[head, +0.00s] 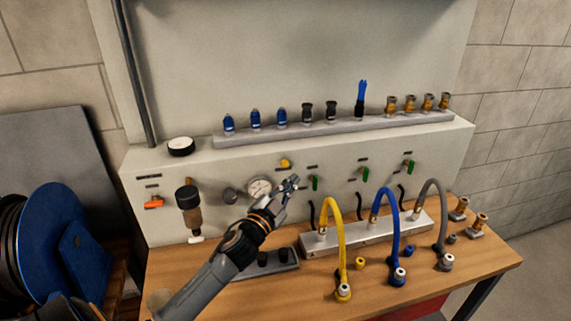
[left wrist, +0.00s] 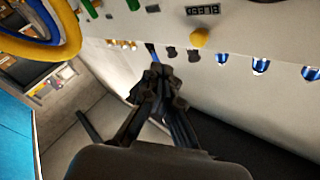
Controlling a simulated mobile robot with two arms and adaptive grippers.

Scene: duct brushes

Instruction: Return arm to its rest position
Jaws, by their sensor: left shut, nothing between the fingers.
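My left arm comes in from the lower left in the head view. Its left gripper (head: 288,186) is shut and empty, held above the bench in front of the grey panel (head: 230,170), near the round gauge (head: 259,188). In the left wrist view the fingers of the left gripper (left wrist: 160,75) are together with nothing between them. My right gripper does not show in either view.
A wooden bench (head: 480,260) carries a manifold (head: 375,232) with yellow (head: 337,235), blue (head: 389,220) and grey (head: 436,210) hoses. A shelf rail (head: 345,127) holds several fittings and a blue brush (head: 361,92).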

